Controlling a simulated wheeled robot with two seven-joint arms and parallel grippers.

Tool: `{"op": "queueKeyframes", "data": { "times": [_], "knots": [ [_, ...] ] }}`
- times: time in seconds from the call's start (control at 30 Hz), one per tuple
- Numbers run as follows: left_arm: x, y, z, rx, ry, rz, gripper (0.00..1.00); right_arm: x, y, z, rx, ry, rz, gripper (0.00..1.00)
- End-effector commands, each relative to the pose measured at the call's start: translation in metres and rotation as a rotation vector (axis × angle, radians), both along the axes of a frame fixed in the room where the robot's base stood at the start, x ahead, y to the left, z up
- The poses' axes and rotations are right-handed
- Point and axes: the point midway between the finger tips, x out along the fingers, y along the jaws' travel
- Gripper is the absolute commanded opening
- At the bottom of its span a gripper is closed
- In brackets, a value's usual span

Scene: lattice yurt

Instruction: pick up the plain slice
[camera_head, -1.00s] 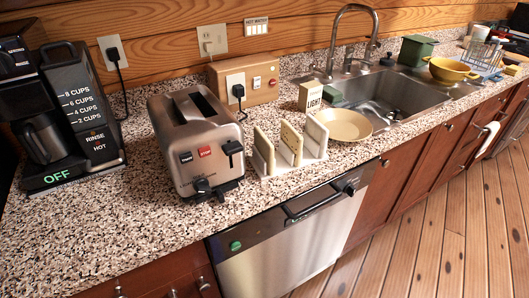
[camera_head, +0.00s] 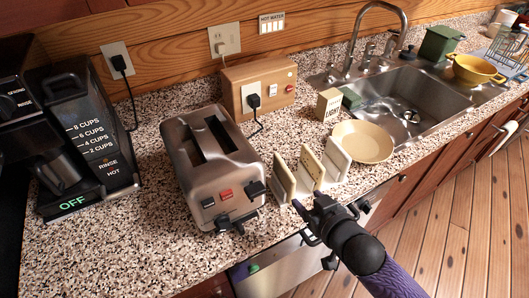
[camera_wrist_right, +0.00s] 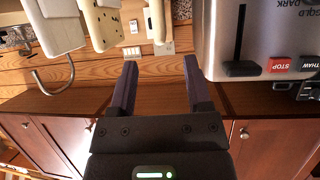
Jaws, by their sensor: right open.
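Three bread slices stand upright in a pale rack (camera_head: 305,194) on the counter. The slice nearest the toaster (camera_head: 284,179) is tan and looks plain. The middle slice (camera_head: 311,166) has dark specks. The far slice (camera_head: 337,155) is paler, with no specks that I can make out. My right gripper (camera_head: 306,222) is open and empty at the counter's front edge, just in front of the rack. In the right wrist view its fingers (camera_wrist_right: 160,70) are apart with nothing between them. The toaster-side slice (camera_wrist_right: 155,18) shows beyond the fingers. My left gripper is out of view.
The steel toaster (camera_head: 212,165) stands close left of the rack. A coffee maker (camera_head: 75,140) stands far left. The front left counter is clear.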

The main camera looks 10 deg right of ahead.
Motion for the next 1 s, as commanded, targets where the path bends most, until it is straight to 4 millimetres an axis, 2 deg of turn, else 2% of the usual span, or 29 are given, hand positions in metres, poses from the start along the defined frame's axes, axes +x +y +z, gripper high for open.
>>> {"op": "queueKeyframes", "data": {
  "times": [0.07,0.5,0.6,0.77,0.8,0.87,1.0],
  "knots": [
    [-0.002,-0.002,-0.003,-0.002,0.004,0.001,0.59,0.010,0.005,0.004,0.008,-0.016,0.007,0.63],
    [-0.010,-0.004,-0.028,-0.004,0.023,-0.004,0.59,0.085,0.020,-0.026,0.006,-0.016,0.007,0.63],
    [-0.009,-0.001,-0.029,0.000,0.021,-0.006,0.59,0.092,0.021,-0.028,0.005,-0.014,0.006,0.63],
    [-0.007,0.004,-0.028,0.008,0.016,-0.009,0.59,0.092,0.022,-0.027,0.006,-0.014,0.007,0.63],
    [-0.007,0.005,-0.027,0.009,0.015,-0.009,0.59,0.092,0.022,-0.027,0.006,-0.014,0.007,0.61],
    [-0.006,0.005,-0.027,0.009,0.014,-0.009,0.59,0.092,0.022,-0.027,0.006,-0.014,0.007,0.48],
    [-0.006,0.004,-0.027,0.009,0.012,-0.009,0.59,0.092,0.022,-0.027,0.006,-0.014,0.007,0.19]
  ]
}}
